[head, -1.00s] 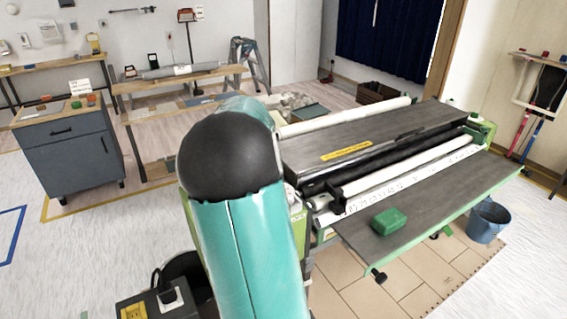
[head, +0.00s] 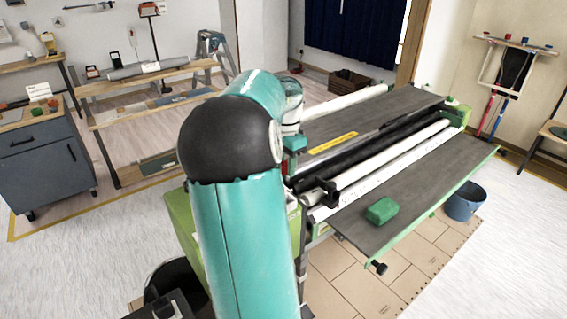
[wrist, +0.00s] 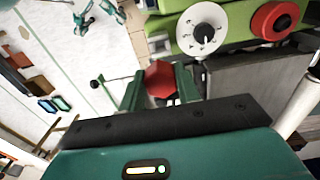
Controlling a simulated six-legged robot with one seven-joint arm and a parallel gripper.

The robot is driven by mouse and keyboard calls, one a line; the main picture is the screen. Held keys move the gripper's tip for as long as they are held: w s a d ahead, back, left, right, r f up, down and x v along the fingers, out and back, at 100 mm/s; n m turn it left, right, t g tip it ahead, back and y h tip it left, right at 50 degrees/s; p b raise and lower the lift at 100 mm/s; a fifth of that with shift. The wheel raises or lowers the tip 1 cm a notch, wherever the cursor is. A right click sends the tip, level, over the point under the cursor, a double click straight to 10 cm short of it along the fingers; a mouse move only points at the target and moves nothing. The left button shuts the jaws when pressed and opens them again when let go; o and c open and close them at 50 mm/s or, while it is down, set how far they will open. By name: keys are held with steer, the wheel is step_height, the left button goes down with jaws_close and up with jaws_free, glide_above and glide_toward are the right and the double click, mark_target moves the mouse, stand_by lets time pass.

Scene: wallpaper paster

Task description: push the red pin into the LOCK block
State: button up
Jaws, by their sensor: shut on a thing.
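In the wrist view, my gripper (wrist: 160,86) has its two green fingers closed on the sides of a red six-sided piece (wrist: 159,78), which looks like the head of the red pin. The rest of the pin is hidden. In the head view, my teal arm covers the near left end of the pasting machine (head: 370,150), and the fingers and the pin cannot be made out there. I cannot pick out the LOCK block or read its label in either view.
In the wrist view, a green panel with a white dial (wrist: 203,30) and a red round knob (wrist: 276,20) lies just beyond the fingers. In the head view, a green block (head: 381,210) rests on the machine's front board. A blue bucket (head: 465,202) stands on the floor at right.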

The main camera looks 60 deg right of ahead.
steer(key=shift+s, duration=0.15)
steer(key=shift+w+a, duration=0.15)
steer(key=shift+w, duration=0.05)
steer(key=shift+s+f, duration=0.2)
steer(key=shift+f, duration=0.4)
steer(key=shift+w+f, duration=0.1)
steer(key=shift+f, duration=2.2)
steer(key=shift+f, duration=2.2)
steer(key=o, duration=1.1)
steer(key=shift+c, duration=0.2)
